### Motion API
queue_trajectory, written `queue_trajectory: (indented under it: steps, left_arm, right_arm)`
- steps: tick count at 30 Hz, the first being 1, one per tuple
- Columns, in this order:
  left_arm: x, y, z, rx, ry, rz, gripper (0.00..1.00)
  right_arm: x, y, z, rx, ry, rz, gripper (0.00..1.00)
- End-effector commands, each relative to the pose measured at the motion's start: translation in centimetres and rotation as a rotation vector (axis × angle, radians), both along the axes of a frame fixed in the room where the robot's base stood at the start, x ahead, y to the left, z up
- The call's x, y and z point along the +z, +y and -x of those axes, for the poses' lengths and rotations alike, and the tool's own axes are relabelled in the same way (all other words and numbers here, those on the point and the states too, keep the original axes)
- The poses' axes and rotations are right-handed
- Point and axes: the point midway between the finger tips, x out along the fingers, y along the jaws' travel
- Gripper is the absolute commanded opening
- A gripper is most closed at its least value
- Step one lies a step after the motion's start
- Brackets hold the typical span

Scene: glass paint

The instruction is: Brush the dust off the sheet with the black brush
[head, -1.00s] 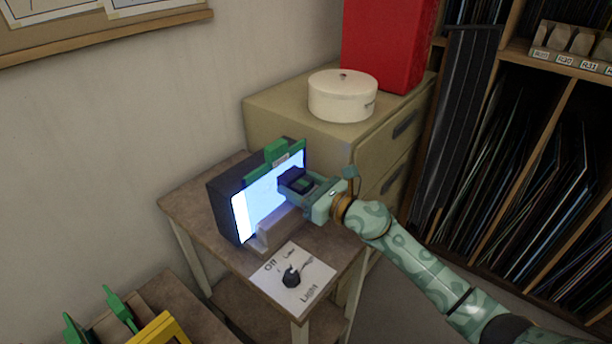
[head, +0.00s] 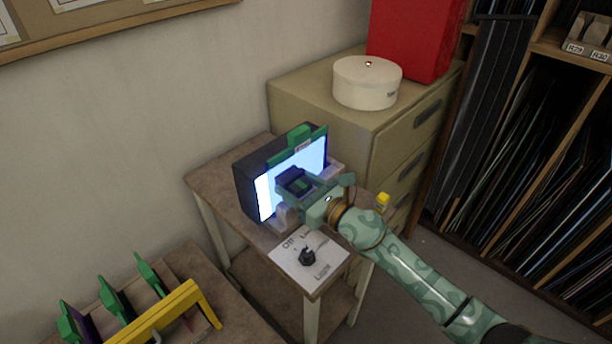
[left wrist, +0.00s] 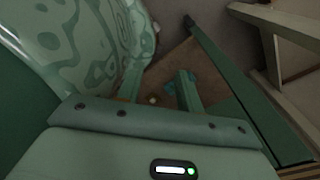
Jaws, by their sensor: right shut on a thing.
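The sheet (head: 310,156) stands upright against the lit front of a dark light box (head: 249,190) on the small table, with a green clip (head: 298,134) at its top edge. My right gripper (head: 293,184) is in front of the lower part of the lit face, shut on a dark thing that looks like the black brush (head: 291,176). The gripper hides most of it, and I cannot tell whether it touches the sheet. No dust can be made out. My left gripper (left wrist: 160,88) shows only in the left wrist view, its fingers apart and empty.
A card with a black light knob (head: 307,257) lies on the table (head: 225,178) in front of the box. A rack with green-tabbed sheets and a yellow bar (head: 160,318) is at lower left. Drawers (head: 315,95) with a white round tin (head: 367,83) stand behind.

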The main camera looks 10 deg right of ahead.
Motion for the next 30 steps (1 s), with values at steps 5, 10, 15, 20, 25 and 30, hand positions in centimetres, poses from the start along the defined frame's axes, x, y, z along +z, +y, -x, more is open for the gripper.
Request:
queue_trajectory:
  steps: [5, 10, 15, 20, 25, 30]
  left_arm:
    - [0.2, 0.0, 0.0, 0.000, -0.001, 0.000, 0.36]
    - [0.2, 0.0, 0.0, 0.000, -0.001, 0.000, 0.36]
    - [0.4, 0.0, -0.1, 0.000, -0.002, 0.000, 0.36]
    - [0.5, 0.0, -0.1, 0.000, -0.002, 0.000, 0.36]
    - [0.4, 0.0, -0.1, 0.000, -0.002, 0.000, 0.36]
    - [0.4, 0.0, -0.1, 0.000, -0.002, 0.000, 0.36]
  right_arm:
    - [0.0, 0.4, 0.3, -0.001, -0.001, 0.001, 0.32]
    - [0.0, 0.3, 0.3, -0.001, -0.001, 0.001, 0.32]
    - [-0.1, -0.6, 1.5, -0.002, 0.001, 0.003, 0.32]
    - [-0.1, -1.6, 3.2, -0.001, 0.001, 0.003, 0.32]
    - [-0.1, -2.7, 4.7, -0.002, 0.000, 0.002, 0.32]
    - [0.0, -3.0, 5.3, -0.001, -0.001, 0.002, 0.32]
